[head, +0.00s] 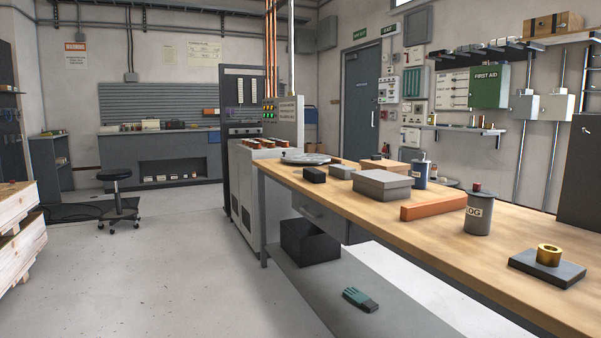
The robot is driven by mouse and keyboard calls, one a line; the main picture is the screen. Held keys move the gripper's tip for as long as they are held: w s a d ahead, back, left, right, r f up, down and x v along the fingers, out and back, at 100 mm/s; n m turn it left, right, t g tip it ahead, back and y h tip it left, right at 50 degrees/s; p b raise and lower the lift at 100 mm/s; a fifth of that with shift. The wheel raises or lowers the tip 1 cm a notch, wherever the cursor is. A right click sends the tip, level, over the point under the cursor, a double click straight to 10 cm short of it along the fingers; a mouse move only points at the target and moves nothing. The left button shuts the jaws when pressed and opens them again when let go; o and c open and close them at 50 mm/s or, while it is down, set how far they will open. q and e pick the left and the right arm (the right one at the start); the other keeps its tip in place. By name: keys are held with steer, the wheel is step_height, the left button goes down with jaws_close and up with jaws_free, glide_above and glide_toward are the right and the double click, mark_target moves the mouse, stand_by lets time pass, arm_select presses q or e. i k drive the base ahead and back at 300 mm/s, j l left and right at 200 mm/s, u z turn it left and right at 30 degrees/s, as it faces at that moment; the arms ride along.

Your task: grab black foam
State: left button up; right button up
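No thing in the head view can be told for sure as the black foam. A small black block (314,174) lies on the wooden workbench (460,238) near its far left edge. A flat dark slab (565,272) lies at the near right of the bench, with a brass ring (548,254) on top. A larger black box (311,242) sits on the grey lower shelf (345,305). Neither of my grippers is in view.
The bench also holds a grey box (381,185), an orange bar (432,207) and a grey canister (478,214). A green-and-black glove (360,299) lies on the lower shelf. A stool (116,195) and wooden crates (17,220) stand left. The floor (190,265) between is clear.

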mark_target(316, 175)
steer(key=i+j+u, duration=0.15)
steer(key=u, duration=0.3)
steer(key=i+j+u, duration=0.15)
steer(key=u, duration=0.35)
steer(key=i, duration=1.25)
steer(key=i+z, duration=0.1)
steer(key=i, duration=1.1)
steer(key=i+j, duration=0.15)
steer(key=i, duration=1.1)
steer(key=i+j, duration=0.1)
steer(key=i, duration=1.15)
steer(key=l+z, duration=0.05)
